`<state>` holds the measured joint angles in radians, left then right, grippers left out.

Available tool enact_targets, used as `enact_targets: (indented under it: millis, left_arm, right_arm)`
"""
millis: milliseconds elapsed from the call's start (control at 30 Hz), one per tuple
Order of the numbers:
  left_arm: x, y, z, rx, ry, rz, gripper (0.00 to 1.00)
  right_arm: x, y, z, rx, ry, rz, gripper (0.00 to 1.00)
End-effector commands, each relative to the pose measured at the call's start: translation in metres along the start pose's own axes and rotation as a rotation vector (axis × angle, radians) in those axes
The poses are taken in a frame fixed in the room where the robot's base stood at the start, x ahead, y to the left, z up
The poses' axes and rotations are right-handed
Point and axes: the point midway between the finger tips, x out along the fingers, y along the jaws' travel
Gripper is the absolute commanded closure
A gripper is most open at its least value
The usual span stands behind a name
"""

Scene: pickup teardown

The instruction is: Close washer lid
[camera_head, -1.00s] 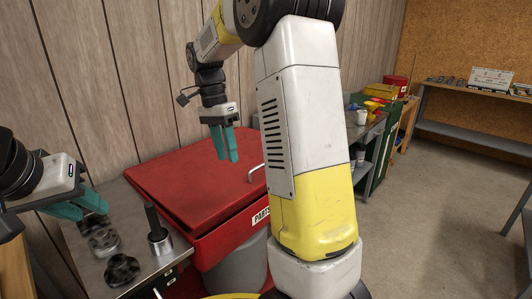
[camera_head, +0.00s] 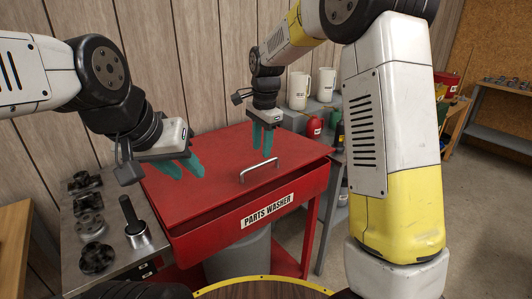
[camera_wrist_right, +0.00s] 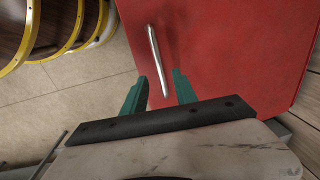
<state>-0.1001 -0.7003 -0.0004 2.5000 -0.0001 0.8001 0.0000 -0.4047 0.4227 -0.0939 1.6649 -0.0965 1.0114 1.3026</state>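The red parts washer (camera_head: 267,211) has its flat red lid (camera_head: 215,190) lying down over the tub; I cannot tell whether a small gap remains at the front edge. A silver bar handle (camera_head: 259,168) sits near the lid's front edge. In the right wrist view the handle (camera_wrist_right: 157,62) shows beyond the two spread fingers (camera_wrist_right: 160,90), not gripped. My left gripper (camera_head: 182,170) is open and empty above the lid's left part.
A metal bench (camera_head: 110,225) at the left holds dark round parts and a cylinder with a rod (camera_head: 136,225). White jugs (camera_head: 299,90) and a red can (camera_head: 314,126) stand behind the washer on the right. A grey bin (camera_head: 240,260) is below. Open floor lies to the right.

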Motion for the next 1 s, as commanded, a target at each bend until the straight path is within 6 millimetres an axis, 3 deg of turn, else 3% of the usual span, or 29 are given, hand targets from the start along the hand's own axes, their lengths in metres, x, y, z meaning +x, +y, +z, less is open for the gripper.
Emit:
enact_targets:
  millis: [100,300,633,667,833,1000]
  left_arm:
    - [0.000,0.000,0.000,0.000,0.000,0.000,0.67]
    - [0.000,0.000,0.000,0.000,0.000,0.000,0.67]
    - [0.000,0.000,0.000,0.000,0.000,0.000,0.67]
    - [0.000,0.000,0.000,0.000,0.000,0.000,0.67]
    - [0.000,0.000,0.000,0.000,0.000,0.000,0.67]
    - [0.000,0.000,0.000,0.000,0.000,0.000,0.67]
  right_arm:
    - [0.021,0.001,0.000,0.001,-0.001,0.004,0.66]
    - [0.044,0.001,0.000,0.001,0.000,0.002,0.66]
    - [0.049,0.000,-0.001,0.001,0.000,0.000,0.66]
    - [0.049,0.000,-0.001,0.001,0.000,0.000,0.68]
    - [0.049,0.000,-0.001,0.001,0.000,0.000,1.00]
    - [0.048,0.000,-0.001,0.001,0.001,-0.001,1.00]
